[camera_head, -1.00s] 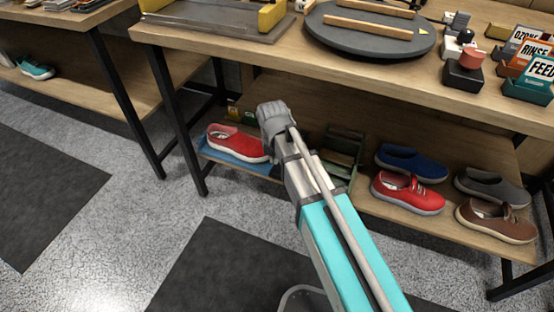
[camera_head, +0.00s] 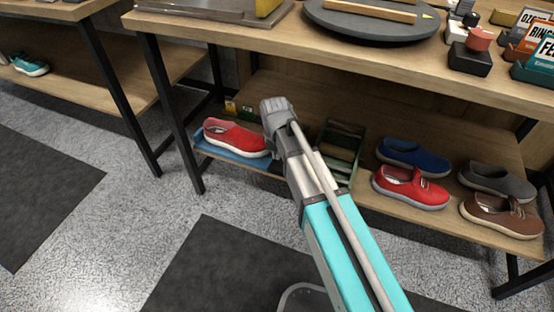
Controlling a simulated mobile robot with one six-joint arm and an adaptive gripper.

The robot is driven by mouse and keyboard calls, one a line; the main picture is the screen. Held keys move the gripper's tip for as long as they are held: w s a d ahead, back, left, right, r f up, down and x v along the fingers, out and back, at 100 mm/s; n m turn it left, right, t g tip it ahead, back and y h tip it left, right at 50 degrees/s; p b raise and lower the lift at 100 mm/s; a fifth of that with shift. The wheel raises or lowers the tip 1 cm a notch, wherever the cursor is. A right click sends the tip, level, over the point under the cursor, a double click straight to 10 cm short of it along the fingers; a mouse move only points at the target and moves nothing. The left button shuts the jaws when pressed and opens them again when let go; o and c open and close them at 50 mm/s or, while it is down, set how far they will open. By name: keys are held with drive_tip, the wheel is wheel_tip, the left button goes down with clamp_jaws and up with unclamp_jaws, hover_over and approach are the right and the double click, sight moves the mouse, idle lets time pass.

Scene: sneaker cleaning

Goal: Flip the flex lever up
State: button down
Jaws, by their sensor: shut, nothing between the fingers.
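I cannot make out a flex lever in the head view. My arm reaches up from the lower right, and my gripper (camera_head: 277,108) is the grey end, in front of the gap between tabletop and lower shelf. It is shut and holds nothing; its fingertips are not clearly seen. On the tabletop at the upper right stands a black block with a red knob (camera_head: 479,39). Small label cards reading RINSE (camera_head: 524,42) and FE, cut off by the frame edge, stand to its right. I cannot tell whether any of these carries the lever.
The tabletop (camera_head: 260,44) bears a dark round turntable (camera_head: 370,26). The lower shelf (camera_head: 400,215) holds a red shoe on a blue tray (camera_head: 232,140), a green crate (camera_head: 342,150) and several more shoes. Another table stands at the left.

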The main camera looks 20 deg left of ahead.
drive_tip(key=shift+w+r, duration=0.25)
drive_tip(key=shift+w, duration=0.3)
drive_tip(key=shift+w+r+p, duration=0.25)
drive_tip(key=shift+p, duration=0.1)
drive_tip(key=shift+d, duration=0.1)
